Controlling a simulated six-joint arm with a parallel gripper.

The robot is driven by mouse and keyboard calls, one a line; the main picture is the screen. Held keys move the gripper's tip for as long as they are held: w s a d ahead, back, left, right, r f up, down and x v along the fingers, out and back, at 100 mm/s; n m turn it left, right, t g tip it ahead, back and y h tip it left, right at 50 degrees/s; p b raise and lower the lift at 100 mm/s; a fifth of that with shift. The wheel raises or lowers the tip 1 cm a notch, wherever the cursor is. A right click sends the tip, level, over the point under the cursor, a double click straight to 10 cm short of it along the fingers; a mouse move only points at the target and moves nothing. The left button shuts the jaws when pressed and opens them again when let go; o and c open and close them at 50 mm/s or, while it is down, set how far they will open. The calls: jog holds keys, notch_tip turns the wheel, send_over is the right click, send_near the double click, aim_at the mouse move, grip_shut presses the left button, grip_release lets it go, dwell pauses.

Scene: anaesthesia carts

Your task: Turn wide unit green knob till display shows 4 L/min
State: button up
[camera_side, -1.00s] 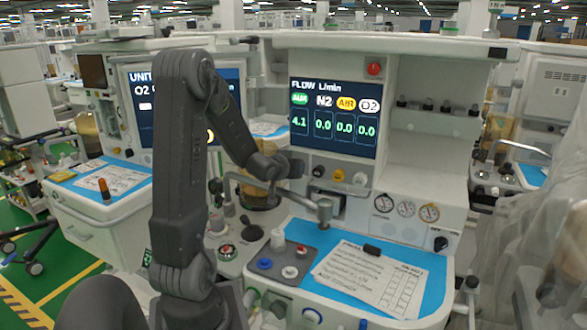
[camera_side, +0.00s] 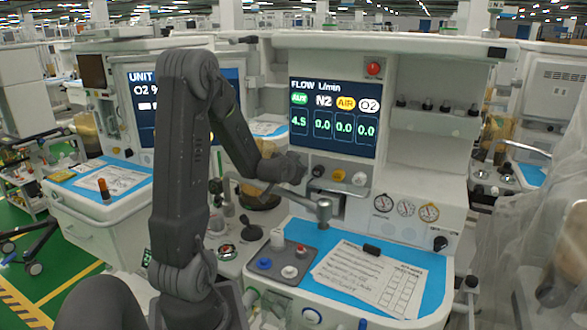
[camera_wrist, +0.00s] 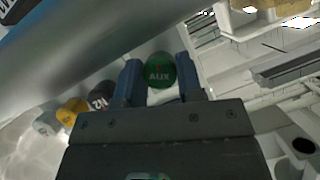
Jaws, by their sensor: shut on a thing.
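In the side view my gripper (camera_side: 290,168) reaches the unit's front just below the flow display, and hides the green knob there. The flow display (camera_side: 334,116) reads 4.5 under the green AUX label, and 0.0 under N2, AIR and O2.
Beside the green knob are the black N2 knob (camera_wrist: 98,97), a yellow knob (camera_wrist: 72,110) and a whitish knob (camera_wrist: 45,124). A jointed metal arm (camera_side: 324,212) stands in front of the panel. A paper sheet (camera_side: 365,275) lies on the blue worktop (camera_side: 434,280).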

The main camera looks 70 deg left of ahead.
jog(key=o, duration=0.9)
jog(key=v, duration=0.7)
jog(key=shift+s+d+r, duration=0.1)
jog(key=shift+d+r, duration=0.05)
jog(key=shift+d, duration=0.05)
